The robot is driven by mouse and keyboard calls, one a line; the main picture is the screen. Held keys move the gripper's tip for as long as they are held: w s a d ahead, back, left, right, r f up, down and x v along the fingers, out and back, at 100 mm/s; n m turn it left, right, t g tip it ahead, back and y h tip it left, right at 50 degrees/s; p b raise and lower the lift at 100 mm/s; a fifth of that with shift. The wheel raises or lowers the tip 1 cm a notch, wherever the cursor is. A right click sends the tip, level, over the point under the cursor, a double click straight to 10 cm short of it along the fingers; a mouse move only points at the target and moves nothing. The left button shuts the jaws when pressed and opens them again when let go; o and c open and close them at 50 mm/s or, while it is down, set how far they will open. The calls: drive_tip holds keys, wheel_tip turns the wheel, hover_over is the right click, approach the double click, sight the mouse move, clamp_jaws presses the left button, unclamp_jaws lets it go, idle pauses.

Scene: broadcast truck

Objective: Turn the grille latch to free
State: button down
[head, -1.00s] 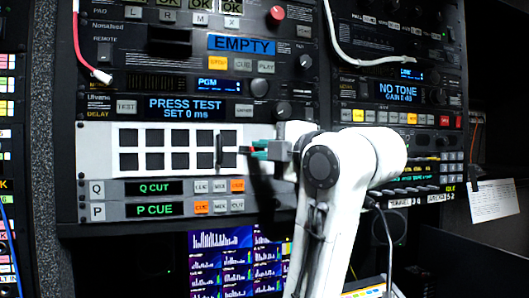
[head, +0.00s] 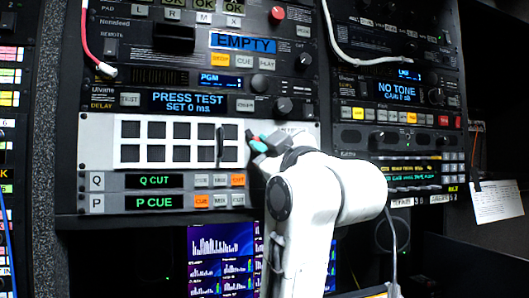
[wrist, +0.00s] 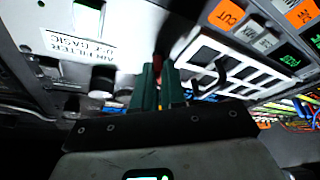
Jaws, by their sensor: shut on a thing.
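The grille (head: 130,158) is a white panel with two rows of dark square openings, on a pale rack unit in the head view. In the wrist view its frame (wrist: 197,52) lies right of my fingers. My gripper (head: 257,143) is at the grille's right edge, its teal fingers tilted. In the wrist view my gripper (wrist: 158,82) is shut on the latch (wrist: 160,63), a small reddish piece between the fingertips. The latch shows as a bit of red in the head view (head: 249,134). My gripper hides most of it, so its exact angle is unclear.
A black upright handle (head: 220,145) stands out from the grille just left of my fingers. A white AIR FILTER label (wrist: 80,45) and dark knobs (wrist: 103,82) are left of my fingers in the wrist view. A red cable (head: 87,40) hangs at upper left.

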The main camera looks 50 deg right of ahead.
drive_tip(key=shift+w+a+f+m+g+h+b, duration=0.1)
drive_tip(key=shift+m+g+h+b, duration=0.15)
drive_tip(key=shift+m+h, duration=1.05)
drive_tip(key=shift+w+a+f+m+g+h+b, duration=0.15)
drive_tip(key=shift+m+g+h, duration=0.25)
drive_tip(key=shift+m, duration=1.7)
drive_tip(key=shift+s+d+m+g+h+b, duration=0.1)
drive_tip(key=shift+m+g+h+b, duration=0.1)
drive_tip(key=shift+m+h, duration=1.1)
drive_tip(key=shift+m+y, duration=0.4)
drive_tip(key=shift+m, duration=0.2)
drive_tip(key=c, duration=1.2)
unclamp_jaws()
drive_tip(key=shift+r, duration=0.1)
drive_tip(key=shift+a, duration=0.1)
drive_tip(key=b+v, duration=0.3)
drive_tip(key=v, duration=0.7)
drive_tip(key=shift+s+a+f, duration=0.2)
drive_tip(key=shift+s+f, duration=0.05)
